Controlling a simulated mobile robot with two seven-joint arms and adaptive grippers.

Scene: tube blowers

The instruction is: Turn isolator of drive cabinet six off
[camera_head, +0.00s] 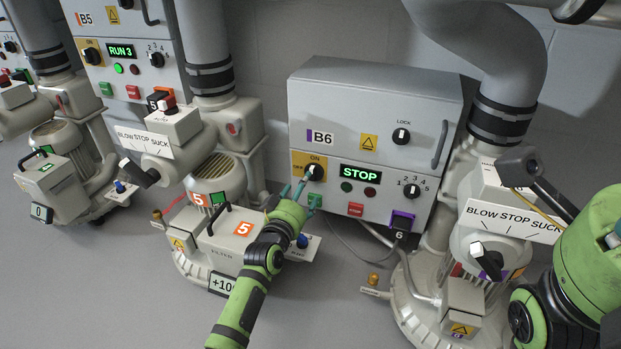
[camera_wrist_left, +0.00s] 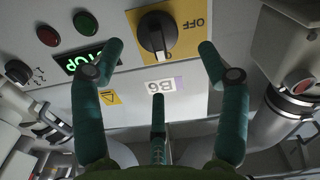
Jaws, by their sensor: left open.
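Drive cabinet six is the grey B6 cabinet (camera_head: 385,95). Its isolator is a black rotary knob (camera_head: 315,172) on a yellow plate, with ON above and OFF at its left. In the left wrist view, seen upside down, the knob (camera_wrist_left: 156,33) stands upright, in line with ON and across from OFF. My left gripper (camera_head: 301,190) is open in front of the isolator. In the wrist view its teal fingers (camera_wrist_left: 160,50) stand apart on either side of the knob, with a third finger below; contact is not visible. My right arm is at the right edge; its gripper is not in view.
Beside the isolator are a green STOP display (camera_head: 361,173), a speed selector (camera_head: 412,190), a LOCK knob (camera_head: 401,135) and a cabinet handle (camera_head: 440,145). The B5 cabinet (camera_head: 105,35) and blower five's filter box (camera_head: 228,240) stand left. Blower six (camera_head: 425,310) stands right.

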